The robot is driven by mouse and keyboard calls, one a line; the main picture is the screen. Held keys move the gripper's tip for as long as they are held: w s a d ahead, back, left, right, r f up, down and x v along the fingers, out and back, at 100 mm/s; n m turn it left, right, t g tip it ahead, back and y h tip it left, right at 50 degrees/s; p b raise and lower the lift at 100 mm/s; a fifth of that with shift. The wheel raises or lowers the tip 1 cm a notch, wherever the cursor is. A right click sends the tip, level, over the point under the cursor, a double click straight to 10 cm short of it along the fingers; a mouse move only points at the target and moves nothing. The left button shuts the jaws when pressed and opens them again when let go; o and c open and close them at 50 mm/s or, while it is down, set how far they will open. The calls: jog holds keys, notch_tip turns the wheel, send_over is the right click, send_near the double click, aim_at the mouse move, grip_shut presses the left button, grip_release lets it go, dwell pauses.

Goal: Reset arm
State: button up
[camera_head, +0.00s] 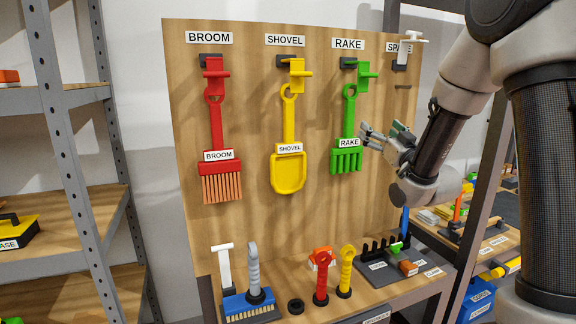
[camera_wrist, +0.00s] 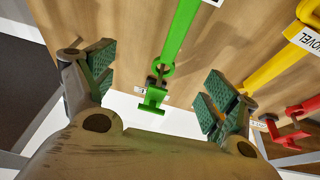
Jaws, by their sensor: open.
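My gripper (camera_head: 383,133) is open and empty, in front of the wooden tool board (camera_head: 240,120), just right of the green rake's (camera_head: 347,158) head. In the wrist view my gripper's (camera_wrist: 160,85) two fingers with green pads are spread wide. The green rake's handle (camera_wrist: 181,30) shows between and beyond them, with clear space around it. My arm comes in from the upper right and hides the board's right edge and part of the SPADE label (camera_head: 398,47).
A red broom (camera_head: 217,125) and yellow shovel (camera_head: 288,172) hang left of the rake. The bench below holds a blue brush (camera_head: 248,304), red tool (camera_head: 321,290), yellow tool (camera_head: 346,270) and dark rack (camera_head: 385,262). Steel shelving (camera_head: 75,150) stands left. The space before the board's left half is free.

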jog(key=s+d+f+m+g+h, duration=0.1)
jog(key=d+f+g+h, duration=0.1)
jog(key=f+g, duration=0.35)
jog(key=s+d+f+g+h, duration=0.1)
jog(key=f+g+h, duration=0.1)
jog(key=f, duration=0.7)
jog(key=s+d+f+m+g+h, duration=0.1)
jog(key=s+d+f+g, duration=0.15)
jog(key=s, duration=0.35)
jog(key=s+d+f+g, duration=0.1)
jog(key=s+f+g, duration=0.1)
jog(key=s+g, duration=0.3)
jog(key=s+r+g, duration=0.1)
jog(key=s+r, duration=0.4)
jog(key=s, duration=0.7)
jog(key=s+r+g, duration=0.1)
jog(key=s+r, duration=0.4)
jog(key=s, duration=0.7)
jog(key=shift+a+m, duration=0.15)
jog(key=shift+m, duration=0.25)
